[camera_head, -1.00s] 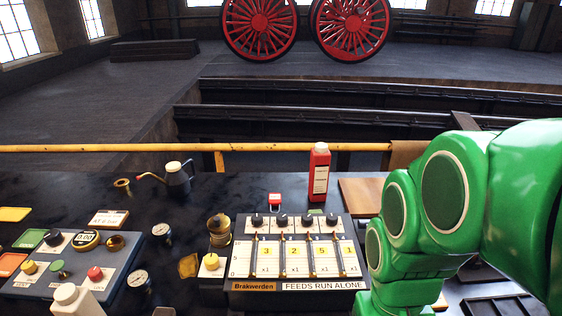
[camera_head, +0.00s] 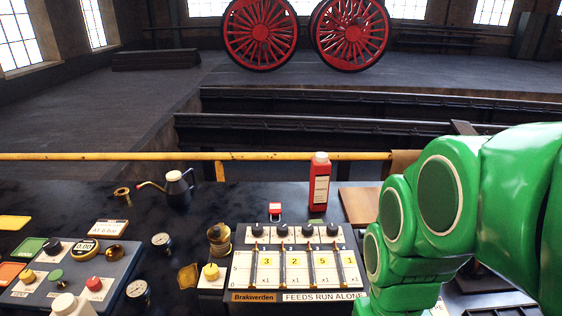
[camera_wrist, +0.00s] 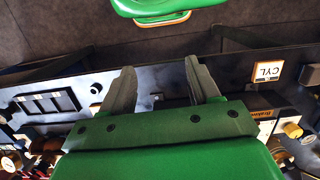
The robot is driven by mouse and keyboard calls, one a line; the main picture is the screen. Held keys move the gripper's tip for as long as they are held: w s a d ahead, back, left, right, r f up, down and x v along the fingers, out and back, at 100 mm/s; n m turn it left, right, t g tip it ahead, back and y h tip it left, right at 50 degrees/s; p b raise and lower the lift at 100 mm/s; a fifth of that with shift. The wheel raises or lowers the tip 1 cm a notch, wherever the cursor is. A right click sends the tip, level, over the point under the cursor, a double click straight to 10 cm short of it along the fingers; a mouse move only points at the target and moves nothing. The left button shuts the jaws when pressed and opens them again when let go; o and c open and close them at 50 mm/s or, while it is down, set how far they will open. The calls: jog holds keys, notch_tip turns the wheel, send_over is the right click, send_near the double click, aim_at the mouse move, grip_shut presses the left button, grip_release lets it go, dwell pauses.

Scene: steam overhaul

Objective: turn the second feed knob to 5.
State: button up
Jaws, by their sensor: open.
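The feed panel (camera_head: 241,245) is a grey box on the dark bench in the head view, labelled FEEDS RUN ALONE. A row of dark knobs runs along its top edge; the second feed knob (camera_head: 282,231) is second from the left. Its exact setting is too small to read. Yellow cards marked 3, 2, 5 and 1 sit below the knobs, beside upright columns. My gripper (camera_wrist: 161,82) is open and empty in the wrist view, apart from the panel's knobs. In the head view my green arm covers the panel's lower right corner and the gripper is hidden.
A yellow rail (camera_head: 110,156) runs along the bench's back. A control box (camera_head: 113,271) stands at left.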

jog(key=w+a+r+n, duration=0.2)
jog(key=w+n, duration=0.1)
jog(key=w, duration=0.5)
jog(key=n+t, duration=0.2)
jog(key=n, duration=1.1)
send_over(282, 227)
notch_tip(282, 227, down, 3)
jog(key=shift+r, duration=0.15)
jog(key=shift+f, duration=4)
jog(key=c, duration=1)
jog(key=shift+c, duration=0.2)
